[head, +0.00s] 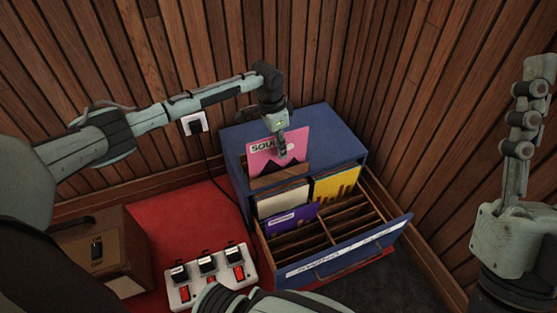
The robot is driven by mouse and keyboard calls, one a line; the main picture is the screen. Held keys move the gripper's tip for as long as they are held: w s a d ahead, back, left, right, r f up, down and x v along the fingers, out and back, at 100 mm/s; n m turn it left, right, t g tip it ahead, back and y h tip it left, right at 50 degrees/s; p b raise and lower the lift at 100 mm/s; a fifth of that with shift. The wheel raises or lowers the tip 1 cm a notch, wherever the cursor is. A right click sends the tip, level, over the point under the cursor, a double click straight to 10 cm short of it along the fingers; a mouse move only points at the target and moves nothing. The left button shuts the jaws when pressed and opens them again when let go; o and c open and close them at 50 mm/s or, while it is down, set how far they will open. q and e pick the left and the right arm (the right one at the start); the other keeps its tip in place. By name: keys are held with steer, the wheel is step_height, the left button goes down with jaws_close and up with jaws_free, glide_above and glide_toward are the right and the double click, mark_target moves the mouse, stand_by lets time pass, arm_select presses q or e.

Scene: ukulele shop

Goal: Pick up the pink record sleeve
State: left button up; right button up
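The pink record sleeve (262,152), with dark lettering on a pale label, stands upright at the back of the open blue drawer (350,243). It rises well above the other sleeves. Its lower part is hidden behind a brown panel or sleeve. My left gripper (283,152) reaches down from above and its fingers are at the upper middle of the pink sleeve, seemingly shut on it. My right gripper (538,70) points upward at the right edge, far from the sleeve. It is seen edge-on, so its opening does not show.
The drawer of the blue cabinet (335,128) also holds a white sleeve (283,200), a yellow sleeve (337,183), a purple sleeve (290,218) and empty slots. A white switch box (210,278) and a brown case (115,245) stand left. Wooden walls close off the back.

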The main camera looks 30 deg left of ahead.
arm_select(q)
steer(key=shift+w+d+f, duration=0.1)
steer(key=shift+f, duration=0.8)
jaws_close()
